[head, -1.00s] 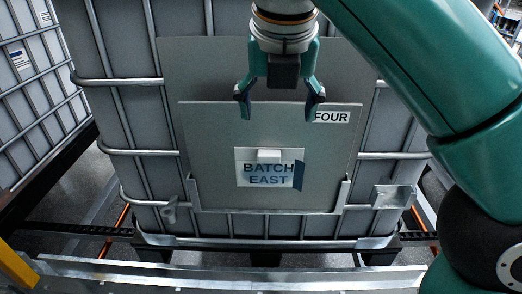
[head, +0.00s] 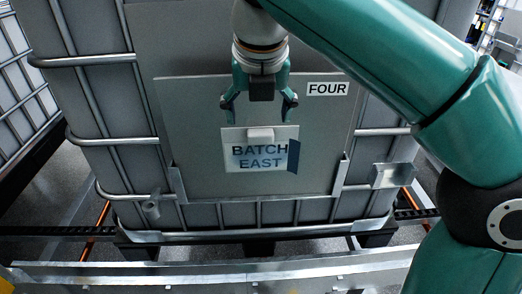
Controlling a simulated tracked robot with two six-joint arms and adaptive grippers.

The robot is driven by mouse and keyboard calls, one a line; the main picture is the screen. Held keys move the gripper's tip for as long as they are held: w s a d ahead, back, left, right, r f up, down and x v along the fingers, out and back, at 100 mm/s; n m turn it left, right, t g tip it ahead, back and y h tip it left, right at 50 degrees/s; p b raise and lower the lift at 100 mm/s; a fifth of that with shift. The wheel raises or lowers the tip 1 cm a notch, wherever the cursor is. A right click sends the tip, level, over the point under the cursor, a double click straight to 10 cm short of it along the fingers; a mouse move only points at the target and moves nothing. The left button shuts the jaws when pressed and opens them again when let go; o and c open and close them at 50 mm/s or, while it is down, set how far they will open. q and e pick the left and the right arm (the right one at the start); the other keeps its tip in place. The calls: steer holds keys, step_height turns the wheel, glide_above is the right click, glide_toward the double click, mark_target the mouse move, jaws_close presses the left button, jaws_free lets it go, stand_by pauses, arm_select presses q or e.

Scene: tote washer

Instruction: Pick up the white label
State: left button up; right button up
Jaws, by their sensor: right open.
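The white label (head: 231,159) reads "BATCH EAST" and sits low on the grey panel (head: 195,120) of the caged tank. A small white block (head: 260,135) stands out at the label's upper middle. A dark blue strip (head: 293,156) covers its right end. My right gripper (head: 259,106) is open and empty, pointing down, its fingertips just above the label's top edge in the picture. I cannot tell how far it is in front of the panel. My left gripper is not in view.
A second white label (head: 327,89) reads "FOUR" at the panel's upper right. Metal brackets hold the panel's lower corners. A metal box (head: 394,175) sticks out from the cage at right. A metal rail (head: 200,270) runs along the front. Another caged tank stands at far left.

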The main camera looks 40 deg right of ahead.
mark_target(261, 133)
steer(key=x, duration=0.2)
steer(key=b+x, duration=0.1)
steer(key=x, duration=0.1)
steer(key=shift+s+d+f, duration=0.1)
steer(key=shift+d+f, duration=0.2)
steer(key=shift+f, duration=0.05)
steer(key=shift+w+f, duration=0.2)
steer(key=shift+f, duration=0.15)
jaws_close()
